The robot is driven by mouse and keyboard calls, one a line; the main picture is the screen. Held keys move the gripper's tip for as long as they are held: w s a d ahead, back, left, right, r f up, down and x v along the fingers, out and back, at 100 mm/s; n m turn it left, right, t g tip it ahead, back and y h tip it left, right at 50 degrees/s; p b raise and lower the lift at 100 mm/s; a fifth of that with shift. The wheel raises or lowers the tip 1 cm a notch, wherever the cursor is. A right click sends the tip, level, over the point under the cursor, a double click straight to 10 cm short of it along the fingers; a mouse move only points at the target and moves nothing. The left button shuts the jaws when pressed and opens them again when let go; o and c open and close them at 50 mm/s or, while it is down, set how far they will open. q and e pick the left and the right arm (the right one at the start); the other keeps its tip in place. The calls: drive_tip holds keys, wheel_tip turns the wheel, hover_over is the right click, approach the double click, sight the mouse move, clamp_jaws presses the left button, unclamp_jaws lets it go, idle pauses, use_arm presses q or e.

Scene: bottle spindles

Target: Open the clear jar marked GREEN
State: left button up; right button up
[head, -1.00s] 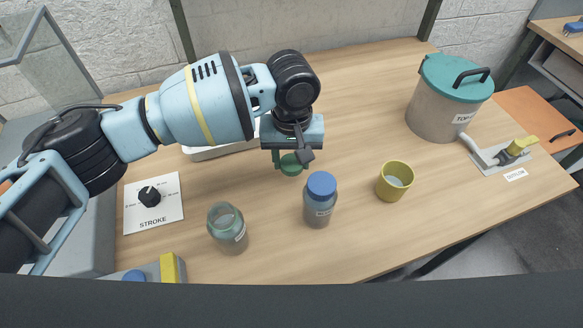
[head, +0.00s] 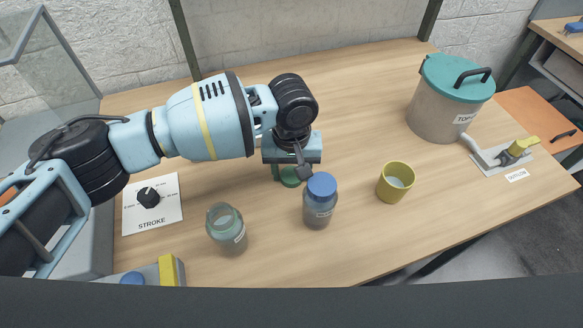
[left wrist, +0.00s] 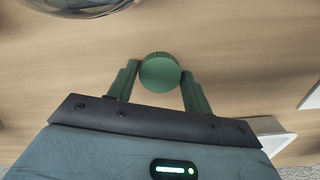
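The clear jar (head: 227,232) stands upright on the table at the front left, with its top open and no lid on it. Its small label is too small to read. A green round cap (head: 290,178) is at my left gripper (head: 288,174), left of the blue-capped jar, above the table. In the left wrist view the cap (left wrist: 160,73) sits between the two green fingertips of my left gripper (left wrist: 160,78), which are closed on its sides. My right gripper is not in view.
A blue-capped jar (head: 319,203) stands just right of my left gripper. A yellow cup (head: 395,183) is further right. A teal-lidded bin (head: 440,110) and a yellow-handled valve (head: 505,153) stand at the right. A STROKE dial panel (head: 152,204) is left. The table's back middle is clear.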

sight(292, 174)
use_arm(q)
drive_tip(key=o, duration=0.3)
drive_tip(key=shift+r, duration=0.25)
wheel_tip(292, 174, up, 12)
drive_tip(key=p, duration=0.1)
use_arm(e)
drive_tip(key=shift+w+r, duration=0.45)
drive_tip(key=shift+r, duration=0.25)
use_arm(q)
drive_tip(key=shift+f, duration=0.15)
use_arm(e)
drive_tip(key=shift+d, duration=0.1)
